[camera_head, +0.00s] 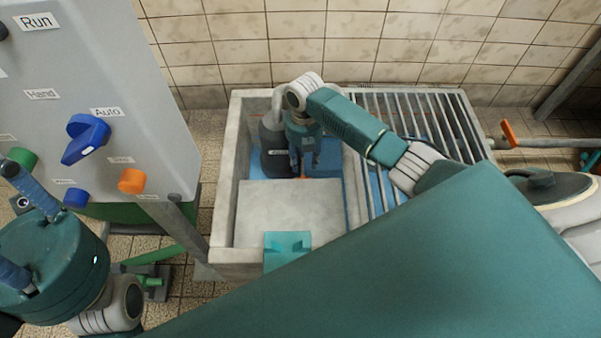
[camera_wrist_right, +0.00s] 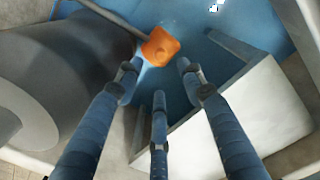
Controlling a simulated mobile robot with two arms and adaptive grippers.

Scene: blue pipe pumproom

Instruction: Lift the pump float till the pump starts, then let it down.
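The pump float (camera_wrist_right: 160,46) is an orange block on a thin grey rod, over blue water in the right wrist view. My right gripper (camera_head: 303,168) reaches down into the concrete sump (camera_head: 227,180). In the right wrist view its three blue fingers (camera_wrist_right: 158,78) are spread and empty, with the float just beyond and between the two upper tips; whether they touch is unclear. The grey pump body (camera_head: 272,150) stands left of this gripper and also shows in the wrist view (camera_wrist_right: 60,85). My left gripper (camera_head: 18,225) is at the lower left, fingers apart, empty.
A control box (camera_head: 90,150) stands at the left, with a blue selector knob (camera_head: 86,138) near the "Auto" label. A slab (camera_head: 290,210) covers the sump's front, a metal grating (camera_head: 425,118) its right. Sump walls and a pale block (camera_wrist_right: 235,110) bound the gripper's room.

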